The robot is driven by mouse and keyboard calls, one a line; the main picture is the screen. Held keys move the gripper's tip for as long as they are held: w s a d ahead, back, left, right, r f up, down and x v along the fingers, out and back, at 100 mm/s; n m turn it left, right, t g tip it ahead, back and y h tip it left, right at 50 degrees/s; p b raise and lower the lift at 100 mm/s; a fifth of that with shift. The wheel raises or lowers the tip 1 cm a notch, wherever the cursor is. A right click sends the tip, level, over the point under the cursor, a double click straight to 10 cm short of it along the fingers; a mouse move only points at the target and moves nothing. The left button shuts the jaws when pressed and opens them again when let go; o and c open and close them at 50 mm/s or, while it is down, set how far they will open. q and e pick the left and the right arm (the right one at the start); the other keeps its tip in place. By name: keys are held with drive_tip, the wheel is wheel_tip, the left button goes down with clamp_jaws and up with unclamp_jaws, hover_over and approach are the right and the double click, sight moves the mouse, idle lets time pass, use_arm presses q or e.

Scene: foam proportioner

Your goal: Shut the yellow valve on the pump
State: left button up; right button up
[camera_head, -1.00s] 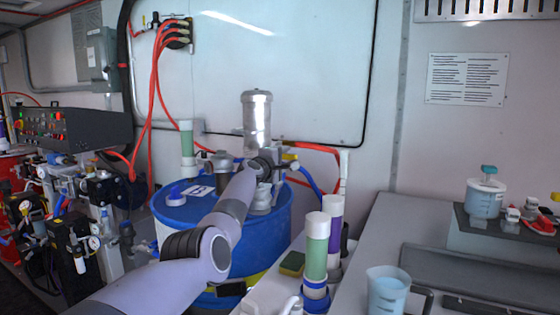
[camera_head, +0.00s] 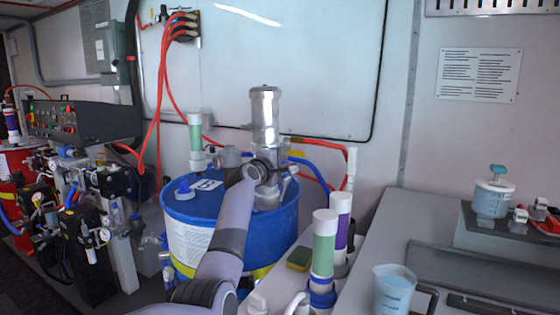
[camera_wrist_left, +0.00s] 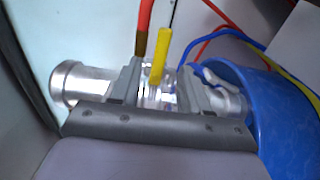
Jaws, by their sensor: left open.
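The pump (camera_head: 264,115) is a shiny metal cylinder standing upright on the blue drum (camera_head: 262,222). In the left wrist view the pump (camera_wrist_left: 82,84) lies sideways across the picture. The yellow valve (camera_wrist_left: 160,56) is a narrow yellow handle there, showing between my left fingers, beside a red hose with a brass end. A bit of yellow also shows right of the pump in the head view (camera_head: 296,154). My left gripper (camera_wrist_left: 158,88) is open, its two fingers apart in front of the pump body. Whether either finger touches the handle cannot be told. My right gripper is not in view.
White-and-green and purple tubes (camera_head: 324,250) stand right of the drum, near a beaker (camera_head: 393,292) on the grey counter (camera_head: 385,232). Red hoses (camera_head: 157,90) hang on the wall. Black valve machinery (camera_head: 85,230) stands at left. Blue and red hoses run close behind the pump.

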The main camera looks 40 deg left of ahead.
use_arm(q)
drive_tip(key=shift+v, duration=0.85)
drive_tip(key=shift+s, duration=0.1)
drive_tip(key=shift+f, duration=0.1)
